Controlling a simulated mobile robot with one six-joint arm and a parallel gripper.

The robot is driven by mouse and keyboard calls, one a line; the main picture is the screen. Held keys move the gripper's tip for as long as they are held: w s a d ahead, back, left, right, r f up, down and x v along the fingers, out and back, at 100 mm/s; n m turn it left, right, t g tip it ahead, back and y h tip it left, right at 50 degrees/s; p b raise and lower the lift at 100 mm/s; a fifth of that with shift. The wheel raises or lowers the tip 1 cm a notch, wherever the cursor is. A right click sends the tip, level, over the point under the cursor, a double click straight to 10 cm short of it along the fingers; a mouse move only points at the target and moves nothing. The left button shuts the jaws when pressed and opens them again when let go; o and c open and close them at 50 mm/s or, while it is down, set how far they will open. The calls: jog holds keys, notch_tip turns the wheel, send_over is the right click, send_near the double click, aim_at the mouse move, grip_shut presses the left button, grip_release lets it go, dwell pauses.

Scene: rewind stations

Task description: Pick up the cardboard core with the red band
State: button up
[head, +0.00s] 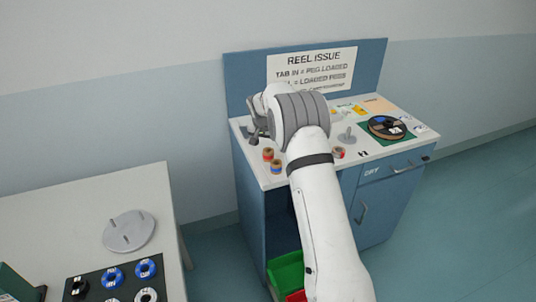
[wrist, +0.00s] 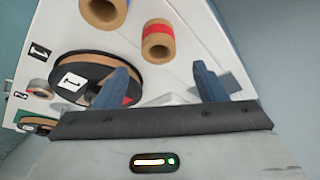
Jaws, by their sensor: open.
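The cardboard core with the red band (wrist: 158,42) stands on the white top in the wrist view, just beyond the gap between my fingertips. My gripper (wrist: 161,72) is open and empty, its two blue-grey fingers apart and not touching the core. A core with a blue band (wrist: 104,10) is cut off by the top edge, to the left of the red-banded one. My gripper (head: 256,132) is partly hidden by my wrist there.
A side table (head: 60,205) is at left.

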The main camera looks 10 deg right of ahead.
aim_at(268, 151)
jog(key=x, duration=0.1)
jog(key=p+x, duration=0.1)
jog(key=x, duration=0.1)
jog(key=s+p+x, duration=0.1)
jog(key=x, duration=0.1)
jog(key=shift+a+f, duration=0.15)
jog(key=shift+f, duration=0.3)
jog(key=shift+w+f, duration=0.2)
jog(key=shift+f, duration=0.2)
jog(key=c, duration=1.1)
